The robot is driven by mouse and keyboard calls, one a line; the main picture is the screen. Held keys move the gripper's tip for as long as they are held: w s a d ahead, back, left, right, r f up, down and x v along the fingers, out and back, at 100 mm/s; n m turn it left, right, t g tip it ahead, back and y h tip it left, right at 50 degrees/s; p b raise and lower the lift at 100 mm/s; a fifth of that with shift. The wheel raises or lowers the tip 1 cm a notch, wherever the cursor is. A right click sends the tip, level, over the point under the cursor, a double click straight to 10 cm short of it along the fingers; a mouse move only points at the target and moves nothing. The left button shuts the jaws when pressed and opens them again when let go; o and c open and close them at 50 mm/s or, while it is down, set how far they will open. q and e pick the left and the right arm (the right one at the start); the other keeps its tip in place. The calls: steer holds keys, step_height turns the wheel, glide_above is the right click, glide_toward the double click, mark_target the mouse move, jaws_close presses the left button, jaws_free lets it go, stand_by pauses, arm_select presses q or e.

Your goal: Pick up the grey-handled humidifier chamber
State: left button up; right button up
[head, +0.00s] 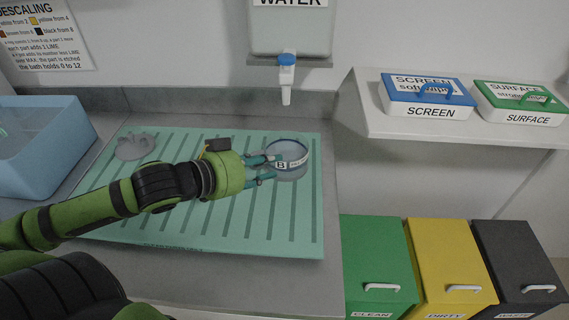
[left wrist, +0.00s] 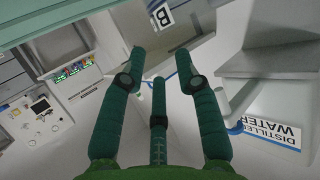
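A clear round chamber (head: 290,172) with a dark blue rim and a white label marked B stands on the right part of the green ribbed mat (head: 225,225). I cannot make out its handle colour. My left gripper (head: 268,167) is at its left side, fingers spread and pointing at it. In the left wrist view the left gripper (left wrist: 160,58) is open with nothing between its fingers. Whether a finger touches the chamber is unclear. My right gripper is not in view.
A flat grey object (head: 135,146) lies on the mat's left part. A blue basin (head: 45,145) stands at left. A water dispenser (head: 287,75) hangs above the chamber. A shelf (head: 440,127) with two boxes and several coloured bins (head: 375,255) are at right.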

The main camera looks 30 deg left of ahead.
mark_target(299, 157)
arm_select(q)
steer(key=shift+x, duration=5.15)
jaws_close()
steer(key=shift+a+r, duration=0.1)
